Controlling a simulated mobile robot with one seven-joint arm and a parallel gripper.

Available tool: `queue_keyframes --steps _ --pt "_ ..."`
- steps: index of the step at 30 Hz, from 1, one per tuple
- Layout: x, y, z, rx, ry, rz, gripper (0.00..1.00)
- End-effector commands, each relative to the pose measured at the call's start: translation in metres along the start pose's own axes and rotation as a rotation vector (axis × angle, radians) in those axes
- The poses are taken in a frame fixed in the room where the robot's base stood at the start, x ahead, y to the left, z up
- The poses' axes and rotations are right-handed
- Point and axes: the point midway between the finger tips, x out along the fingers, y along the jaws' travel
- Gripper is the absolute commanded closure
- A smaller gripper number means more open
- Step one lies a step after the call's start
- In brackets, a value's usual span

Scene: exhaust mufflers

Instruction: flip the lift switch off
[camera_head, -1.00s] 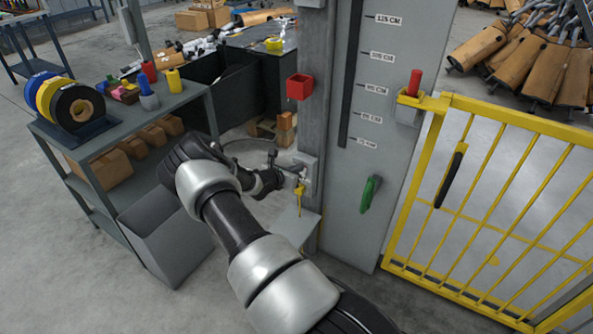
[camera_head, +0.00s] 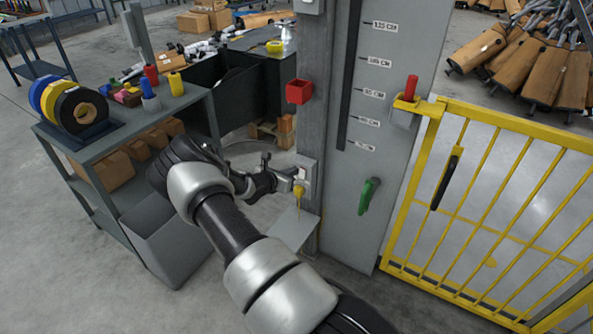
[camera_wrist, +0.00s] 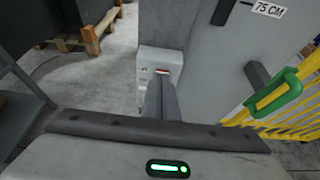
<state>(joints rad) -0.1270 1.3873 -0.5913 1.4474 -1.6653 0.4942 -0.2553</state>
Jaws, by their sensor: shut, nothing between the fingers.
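The lift switch is on a small pale grey box (camera_head: 306,168) on the grey post. In the wrist view the box (camera_wrist: 158,62) shows a reddish strip (camera_wrist: 163,71) on its front, just above my fingertips; the rest of the switch is partly hidden behind them. I cannot tell its position. My gripper (camera_head: 298,184) is shut and empty, in front of the box. In the wrist view its fingers (camera_wrist: 160,85) point at the box's lower part; whether they touch it is unclear.
A yellow key-like piece (camera_head: 299,197) hangs below the box. To the right are a green handle (camera_head: 368,194) on the lift column and a yellow gate (camera_head: 490,205). A red holder (camera_head: 299,90) is on the post above. A shelf table (camera_head: 190,105) stands left.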

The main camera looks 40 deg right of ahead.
Motion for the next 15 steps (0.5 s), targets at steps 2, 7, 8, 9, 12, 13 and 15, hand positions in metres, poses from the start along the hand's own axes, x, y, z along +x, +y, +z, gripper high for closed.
queue_keyframes --steps 2,7,8,9,12,13,15 --pt "-0.018 0.005 0.005 0.000 0.000 0.001 1.00" --pt "-0.058 0.004 0.014 -0.001 0.001 0.001 1.00" --pt "-0.064 0.004 0.015 0.000 0.001 0.001 1.00" --pt "-0.071 0.004 0.017 0.001 0.001 0.001 1.00" --pt "-0.086 0.003 0.020 0.001 0.000 0.000 1.00" --pt "-0.090 0.003 0.020 0.001 0.001 -0.001 1.00" --pt "-0.097 0.003 0.021 0.001 0.001 0.000 1.00"
